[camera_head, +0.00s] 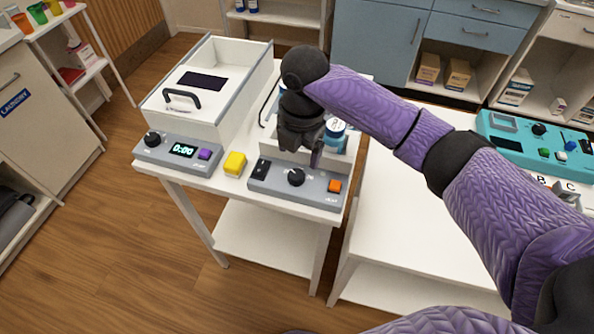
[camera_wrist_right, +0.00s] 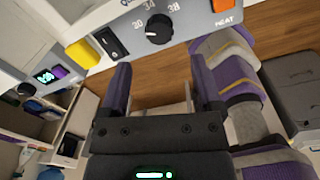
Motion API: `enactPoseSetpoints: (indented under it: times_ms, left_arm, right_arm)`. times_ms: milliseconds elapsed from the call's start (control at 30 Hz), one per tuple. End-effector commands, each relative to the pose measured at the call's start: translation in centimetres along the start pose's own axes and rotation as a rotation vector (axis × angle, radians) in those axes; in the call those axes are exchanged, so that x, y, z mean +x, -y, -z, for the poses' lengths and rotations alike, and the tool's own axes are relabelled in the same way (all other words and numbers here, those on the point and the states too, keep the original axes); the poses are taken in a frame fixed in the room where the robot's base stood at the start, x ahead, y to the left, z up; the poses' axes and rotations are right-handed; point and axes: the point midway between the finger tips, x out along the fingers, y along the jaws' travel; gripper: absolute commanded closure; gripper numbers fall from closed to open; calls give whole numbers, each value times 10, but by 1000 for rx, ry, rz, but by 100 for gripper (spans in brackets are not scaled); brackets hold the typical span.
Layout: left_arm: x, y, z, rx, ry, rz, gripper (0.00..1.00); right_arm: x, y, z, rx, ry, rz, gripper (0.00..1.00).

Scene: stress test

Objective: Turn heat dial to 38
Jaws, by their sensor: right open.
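The heat dial (camera_head: 296,177) is a round black knob on a grey control panel (camera_head: 265,182) at the table's front edge. In the right wrist view the dial (camera_wrist_right: 159,29) sits below printed numbers including 34 and 38, with "HEAT" printed to the right. A small light mark shows on its left side; I cannot tell its exact setting. My right gripper (camera_head: 303,155) hangs just behind and above the panel, apart from the dial. In the wrist view the right gripper (camera_wrist_right: 163,85) has its fingers spread, with nothing between them. My left gripper is out of view.
The panel has an orange switch (camera_head: 334,186) and a black rocker switch (camera_head: 261,168) beside the dial. A yellow block (camera_head: 235,163) and a second panel with a digital display (camera_head: 183,150) stand to the left. A blue-lidded container (camera_head: 336,126) is close behind the gripper.

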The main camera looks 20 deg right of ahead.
Motion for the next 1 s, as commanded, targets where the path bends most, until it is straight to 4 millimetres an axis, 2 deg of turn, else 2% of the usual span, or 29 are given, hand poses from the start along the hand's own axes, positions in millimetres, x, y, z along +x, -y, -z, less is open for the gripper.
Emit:
enactPoseSetpoints:
  times_ms: [33, 100, 233, 367, 600, 667, 1000]
  left_arm:
    - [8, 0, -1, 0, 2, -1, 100]
    - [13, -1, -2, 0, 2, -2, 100]
    - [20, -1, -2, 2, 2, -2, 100]
    - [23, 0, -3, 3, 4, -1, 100]
    - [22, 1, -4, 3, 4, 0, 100]
    - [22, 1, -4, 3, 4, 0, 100]
    - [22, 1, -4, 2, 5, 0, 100]
  right_arm:
    - [18, 1, 1, 2, -4, 4, 18]
    - [35, 1, 1, 2, -2, 3, 18]
    - [58, 0, 0, 2, -1, 0, 18]
    - [68, 0, 1, 2, 0, -2, 18]
    - [68, 0, 1, 2, 1, -3, 18]
    - [68, 0, 1, 2, 1, -3, 28]
    - [68, 0, 0, 2, 1, -3, 100]
